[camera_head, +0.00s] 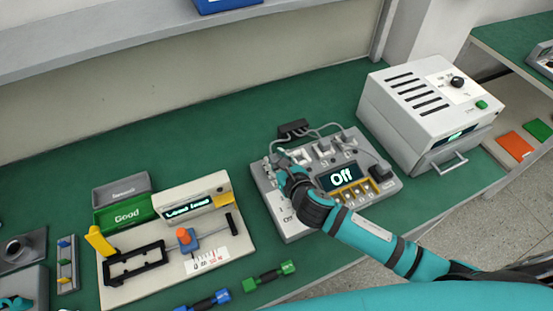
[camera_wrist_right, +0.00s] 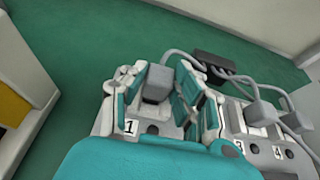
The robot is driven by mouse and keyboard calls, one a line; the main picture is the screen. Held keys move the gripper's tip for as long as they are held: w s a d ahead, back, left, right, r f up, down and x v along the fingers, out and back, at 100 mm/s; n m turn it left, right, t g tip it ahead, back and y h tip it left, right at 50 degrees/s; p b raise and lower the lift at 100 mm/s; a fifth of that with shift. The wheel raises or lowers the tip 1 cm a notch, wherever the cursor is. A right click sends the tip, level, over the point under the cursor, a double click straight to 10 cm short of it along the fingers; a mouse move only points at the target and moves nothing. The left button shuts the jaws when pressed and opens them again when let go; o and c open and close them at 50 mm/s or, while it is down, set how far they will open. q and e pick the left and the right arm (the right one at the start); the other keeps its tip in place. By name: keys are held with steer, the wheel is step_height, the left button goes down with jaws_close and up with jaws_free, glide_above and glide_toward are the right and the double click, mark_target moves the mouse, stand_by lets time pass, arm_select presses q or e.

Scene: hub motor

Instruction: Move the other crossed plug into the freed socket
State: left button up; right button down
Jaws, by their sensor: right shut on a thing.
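Two other grey plugs stand by label 3 (camera_wrist_right: 262,112) and label 4 (camera_wrist_right: 299,122). Label 2 is hidden behind the gripper. My left gripper is not in view.
A white box with slots (camera_head: 419,95) stands right of the device. To the left is a test fixture (camera_head: 231,253) with a small screen, beside a green "Good" bin (camera_head: 127,214). Green (camera_head: 269,276) and blue (camera_head: 207,301) parts lie in front.

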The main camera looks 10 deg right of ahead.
steer(key=shift+f, duration=0.35)
steer(key=c, duration=0.9)
jaws_free()
steer(key=v, duration=1.2)
steer(key=shift+r, duration=0.1)
